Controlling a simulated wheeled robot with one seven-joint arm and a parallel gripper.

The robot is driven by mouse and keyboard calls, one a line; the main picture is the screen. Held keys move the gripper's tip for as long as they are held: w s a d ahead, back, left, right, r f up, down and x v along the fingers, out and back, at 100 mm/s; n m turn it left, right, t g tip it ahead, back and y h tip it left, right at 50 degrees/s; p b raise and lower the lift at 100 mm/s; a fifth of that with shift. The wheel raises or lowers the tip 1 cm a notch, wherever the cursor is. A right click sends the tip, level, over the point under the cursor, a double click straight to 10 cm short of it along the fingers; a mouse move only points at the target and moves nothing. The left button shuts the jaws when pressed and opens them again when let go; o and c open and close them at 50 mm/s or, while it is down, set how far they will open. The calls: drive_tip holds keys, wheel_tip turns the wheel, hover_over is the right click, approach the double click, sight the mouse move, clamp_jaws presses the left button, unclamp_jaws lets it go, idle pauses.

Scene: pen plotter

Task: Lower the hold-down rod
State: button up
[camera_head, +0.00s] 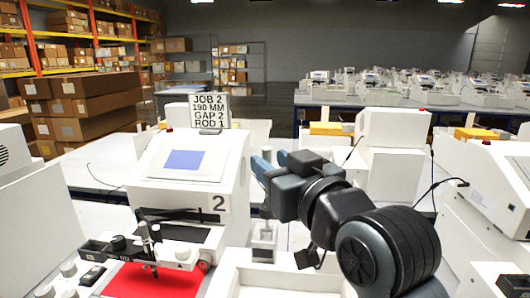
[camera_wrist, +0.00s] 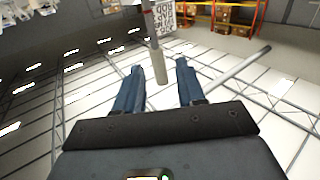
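The pen plotter (camera_head: 230,185) is a white machine marked 2, with a sloped top and a blue screen. On its front left, a black and white carriage (camera_head: 118,248) with small upright rods (camera_head: 147,240) stands over a red sheet (camera_head: 150,282). I cannot tell for sure which part is the hold-down rod. My gripper (camera_head: 262,160) is raised in the air at the plotter's right side, apart from the carriage. In the wrist view its two blue fingers (camera_wrist: 158,80) are spread. A pale cylinder on a thin rod (camera_wrist: 159,66) shows between them; I cannot tell whether it is within reach.
A sign (camera_head: 209,112) on the plotter reads JOB 2, 190 MM, GAP 2, ROD 1. Other white machines stand left (camera_head: 35,205) and right (camera_head: 498,190). A small clear-and-grey post (camera_head: 263,242) stands below my gripper. An empty white tray (camera_head: 285,280) lies front centre.

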drive_tip(key=shift+x, duration=1.45)
drive_tip(key=shift+c, duration=0.2)
clamp_jaws()
